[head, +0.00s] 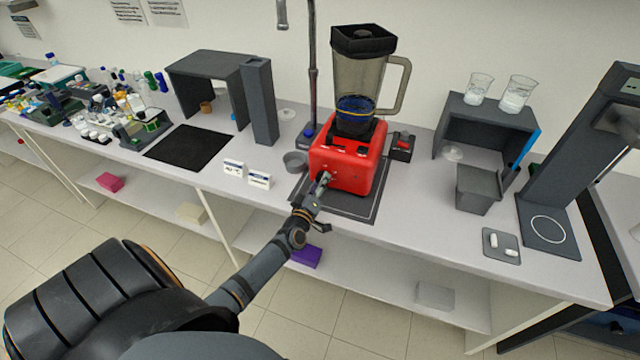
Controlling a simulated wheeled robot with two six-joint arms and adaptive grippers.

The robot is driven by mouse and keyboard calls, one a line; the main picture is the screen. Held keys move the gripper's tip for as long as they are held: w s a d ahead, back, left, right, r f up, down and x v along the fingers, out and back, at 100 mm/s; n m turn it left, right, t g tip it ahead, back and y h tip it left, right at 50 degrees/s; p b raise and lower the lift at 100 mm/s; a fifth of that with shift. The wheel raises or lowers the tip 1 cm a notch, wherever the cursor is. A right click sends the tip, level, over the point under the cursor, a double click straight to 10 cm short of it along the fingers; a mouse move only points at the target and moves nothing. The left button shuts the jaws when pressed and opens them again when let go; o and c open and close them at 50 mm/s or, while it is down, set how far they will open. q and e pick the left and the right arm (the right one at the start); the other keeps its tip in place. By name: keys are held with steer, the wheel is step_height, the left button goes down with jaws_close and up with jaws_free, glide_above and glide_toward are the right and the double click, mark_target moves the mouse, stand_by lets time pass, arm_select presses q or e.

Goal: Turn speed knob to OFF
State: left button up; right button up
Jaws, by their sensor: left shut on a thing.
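A red blender base (352,158) stands on a dark mat (352,207) near the front of the bench. Its clear jar (357,80) with a black lid is on top. My left gripper (325,179) reaches up from the lower left to the lower left of the base's front face. It is shut on the speed knob there. The knob is small and mostly hidden by the fingers, so its pointing direction cannot be told. My right gripper is not in view.
A small black box with a red switch (403,143) stands right of the blender. A grey cup (295,160) and white label cards (259,181) are to its left. A grey bin (478,190) stands farther right. The bench front between the blender and the bin is clear.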

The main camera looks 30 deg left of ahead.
arm_select(q)
steer(key=shift+n, duration=0.6)
steer(key=o, duration=1.2)
steer(key=shift+s, duration=0.1)
steer(key=v, duration=1.2)
steer(key=shift+f, duration=0.1)
